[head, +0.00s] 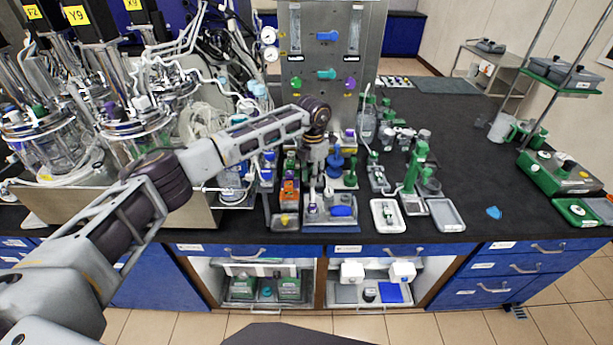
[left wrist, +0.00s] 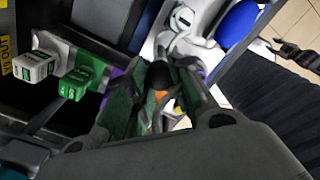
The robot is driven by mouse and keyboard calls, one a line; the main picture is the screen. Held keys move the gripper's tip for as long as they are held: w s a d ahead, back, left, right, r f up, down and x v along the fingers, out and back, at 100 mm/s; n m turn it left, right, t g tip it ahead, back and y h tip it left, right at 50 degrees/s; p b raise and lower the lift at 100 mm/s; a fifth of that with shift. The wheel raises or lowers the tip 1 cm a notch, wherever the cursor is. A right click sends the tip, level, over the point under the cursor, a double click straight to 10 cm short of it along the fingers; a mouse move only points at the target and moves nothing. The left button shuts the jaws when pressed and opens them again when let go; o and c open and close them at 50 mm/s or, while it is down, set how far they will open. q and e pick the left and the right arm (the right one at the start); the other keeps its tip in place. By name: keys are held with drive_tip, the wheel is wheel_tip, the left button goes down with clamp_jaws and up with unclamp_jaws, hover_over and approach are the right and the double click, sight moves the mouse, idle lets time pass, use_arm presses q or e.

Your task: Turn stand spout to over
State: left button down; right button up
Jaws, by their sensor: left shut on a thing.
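My left gripper (head: 314,185) reaches down over a grey-blue tray (head: 318,226) near the bench's front edge. In the left wrist view the left gripper (left wrist: 165,100) has its fingers closed around a small part. The fingers hide most of that part; I take it to be the stand spout, but its shape and direction cannot be told. A white piece with a dark slot (left wrist: 183,22) stands just beyond the fingertips. A blue oval piece (head: 342,211) lies to the right of the gripper, and it also shows in the left wrist view (left wrist: 238,24). My right gripper is not in view.
An orange-labelled bottle (head: 289,192) stands close left of the gripper. A blue-topped piece (head: 337,160) and a green stand (head: 418,165) are to its right. Glass vessels (head: 135,140) crowd the left. The bench at right (head: 465,165) is mostly clear.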

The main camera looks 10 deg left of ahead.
use_arm(q)
drive_tip(key=c, duration=1.7)
unclamp_jaws()
drive_tip(key=o, duration=0.5)
drive_tip(key=shift+c, duration=0.2)
drive_tip(key=shift+o, duration=0.2)
drive_tip(key=shift+r, duration=0.6)
wheel_tip(320, 180, up, 11)
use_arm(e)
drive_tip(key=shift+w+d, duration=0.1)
use_arm(q)
drive_tip(key=shift+d+f, duration=0.1)
